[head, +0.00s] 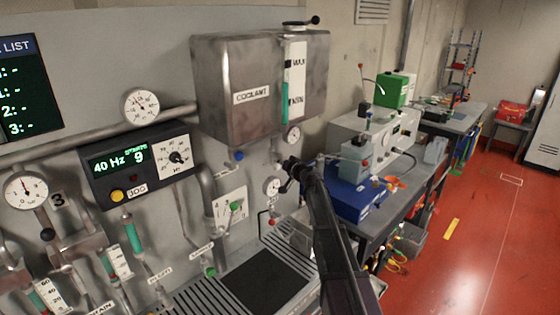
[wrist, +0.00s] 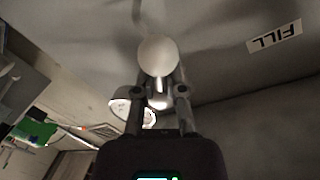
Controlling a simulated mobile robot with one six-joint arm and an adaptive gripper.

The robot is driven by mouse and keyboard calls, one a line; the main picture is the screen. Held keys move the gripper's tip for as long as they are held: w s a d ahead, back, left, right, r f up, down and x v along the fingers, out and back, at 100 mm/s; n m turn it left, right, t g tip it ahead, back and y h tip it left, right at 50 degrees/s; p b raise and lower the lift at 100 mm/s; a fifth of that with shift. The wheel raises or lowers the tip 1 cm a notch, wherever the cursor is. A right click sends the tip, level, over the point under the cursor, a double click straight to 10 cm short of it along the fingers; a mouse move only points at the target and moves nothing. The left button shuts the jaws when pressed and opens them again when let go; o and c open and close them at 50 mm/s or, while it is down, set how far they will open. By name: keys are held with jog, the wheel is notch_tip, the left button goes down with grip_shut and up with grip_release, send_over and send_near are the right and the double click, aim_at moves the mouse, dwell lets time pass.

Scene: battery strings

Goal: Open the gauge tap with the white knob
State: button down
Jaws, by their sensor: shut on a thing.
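The white knob (wrist: 157,56) is a pale round ball in the wrist view, at the fingertips of my gripper (wrist: 158,88). The two fingers are closed in on it, one on each side, and a short metal part shows below it between them. A white gauge dial (wrist: 120,108) is partly hidden behind the left finger. In the head view my gripper (head: 289,166) is at the wall below the coolant tank, between an upper gauge (head: 293,135) and a lower gauge (head: 272,186). There I cannot make out the knob behind the gripper.
The steel coolant tank (head: 245,90) hangs just above my gripper. A blue knob (head: 239,155) and a green knob (head: 235,206) are to its left. A workbench with a blue box (head: 352,197) is to the right. The red floor (head: 490,235) is mostly clear.

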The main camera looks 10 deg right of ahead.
jog(key=m, duration=0.1)
jog(key=m+p, duration=0.1)
jog(key=m, duration=0.1)
jog(key=r+m+g, duration=0.1)
jog(key=shift+s+a+m+y+p, duration=0.2)
jog(key=shift+a+m+y+p, duration=0.05)
jog(key=shift+m+y+p, duration=0.1)
jog(key=m, duration=0.3)
jog(key=m+g+y+p, duration=0.1)
jog(key=shift+s+a+r+m, duration=0.1)
jog(key=shift+a+r+m, duration=0.05)
jog(key=shift+r+m, duration=0.15)
jog(key=c, duration=0.7)
grip_release()
